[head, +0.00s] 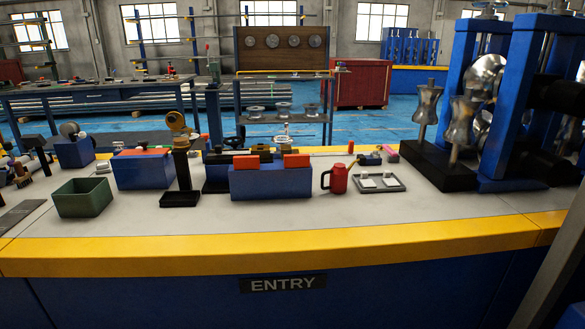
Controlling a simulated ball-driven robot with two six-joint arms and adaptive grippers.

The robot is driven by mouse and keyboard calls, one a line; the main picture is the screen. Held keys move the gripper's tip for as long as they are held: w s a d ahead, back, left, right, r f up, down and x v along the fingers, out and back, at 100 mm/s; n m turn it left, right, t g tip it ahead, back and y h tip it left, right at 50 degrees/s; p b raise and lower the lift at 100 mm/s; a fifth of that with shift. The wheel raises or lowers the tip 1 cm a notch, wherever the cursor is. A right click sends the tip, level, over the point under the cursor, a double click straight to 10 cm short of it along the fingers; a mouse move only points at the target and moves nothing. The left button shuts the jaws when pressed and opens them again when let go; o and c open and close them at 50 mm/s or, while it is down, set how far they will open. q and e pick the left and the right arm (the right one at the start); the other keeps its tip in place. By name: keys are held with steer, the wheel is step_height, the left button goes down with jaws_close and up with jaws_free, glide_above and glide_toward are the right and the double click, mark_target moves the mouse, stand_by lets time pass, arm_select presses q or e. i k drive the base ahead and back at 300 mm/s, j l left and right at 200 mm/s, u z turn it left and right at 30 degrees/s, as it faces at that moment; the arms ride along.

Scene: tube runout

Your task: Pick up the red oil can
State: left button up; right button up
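The red oil can (339,179) stands upright on the pale bench top, right of the middle of the head view. It has a dark handle on its left side and a thin spout rising from its top. It stands between a blue block with orange pads on the left and a small grey tray on the right. Neither of my grippers shows in the head view, and nothing is holding the can.
The blue block (270,183) is close left of the can, and the grey tray (378,182) is close right. A green bin (83,198) stands far left. Tall blue roller stands (518,90) rise at right. The bench top (300,217) in front of the can is clear up to the yellow edge (280,257).

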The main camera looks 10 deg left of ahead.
mark_target(338, 178)
steer(key=i+j, duration=0.2)
steer(key=j, duration=0.2)
steer(key=i+j+u, duration=0.15)
steer(key=j, duration=0.25)
steer(key=i+j, duration=0.25)
steer(key=j, duration=0.15)
steer(key=u, duration=0.05)
